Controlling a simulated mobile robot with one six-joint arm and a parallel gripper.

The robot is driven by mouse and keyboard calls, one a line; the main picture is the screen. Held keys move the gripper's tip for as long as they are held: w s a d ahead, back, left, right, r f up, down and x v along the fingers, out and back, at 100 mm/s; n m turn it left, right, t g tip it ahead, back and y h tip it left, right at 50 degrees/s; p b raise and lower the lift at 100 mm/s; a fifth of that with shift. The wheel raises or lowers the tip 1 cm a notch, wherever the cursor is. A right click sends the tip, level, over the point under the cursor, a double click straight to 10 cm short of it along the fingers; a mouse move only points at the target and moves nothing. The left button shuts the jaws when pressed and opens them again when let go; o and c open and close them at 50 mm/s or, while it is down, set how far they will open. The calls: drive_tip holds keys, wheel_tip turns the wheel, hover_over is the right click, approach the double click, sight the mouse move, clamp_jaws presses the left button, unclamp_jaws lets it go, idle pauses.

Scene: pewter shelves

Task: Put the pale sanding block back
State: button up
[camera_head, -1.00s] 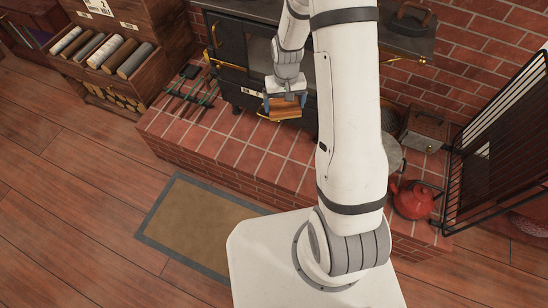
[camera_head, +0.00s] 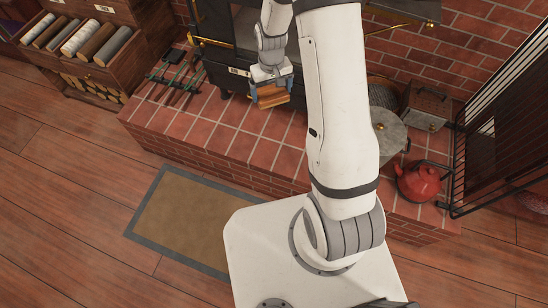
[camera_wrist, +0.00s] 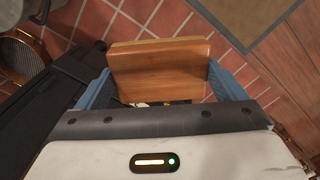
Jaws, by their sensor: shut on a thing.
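My gripper (camera_head: 271,86) is shut on a wooden block, the sanding block (camera_head: 272,97), and holds it over the brick hearth in front of the dark stove. In the wrist view, the block (camera_wrist: 160,72) sits between two blue fingers. It has a warm brown grained face and a lighter tan far edge. The lower end of the block is hidden behind the gripper's grey rim. I cannot tell how high it is above the bricks.
The brick hearth (camera_head: 225,125) has clear tiles left of the block. Dark tools (camera_head: 178,75) lie at its left end. A red kettle (camera_head: 418,182), a lidded pot (camera_head: 378,128) and a metal box (camera_head: 425,105) stand at right, beside a black rack (camera_head: 495,130). A shelf with rolls (camera_head: 85,38) stands at left.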

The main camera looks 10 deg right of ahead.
drive_tip(key=f+n+b, duration=0.1)
drive_tip(key=f+b, duration=1)
drive_tip(key=f, duration=0.2)
drive_tip(key=w+f+n+b, duration=0.1)
drive_tip(key=f+n+b, duration=0.1)
drive_tip(key=f+b, duration=0.8)
drive_tip(key=f+n+b, duration=0.2)
drive_tip(key=f+b, duration=0.9)
drive_tip(key=f, duration=0.6)
drive_tip(key=shift+w+f+b, duration=0.1)
drive_tip(key=shift+w+b, duration=0.25)
drive_tip(key=shift+f, duration=0.2)
drive_tip(key=o, duration=0.7)
drive_tip(key=shift+o, duration=0.2)
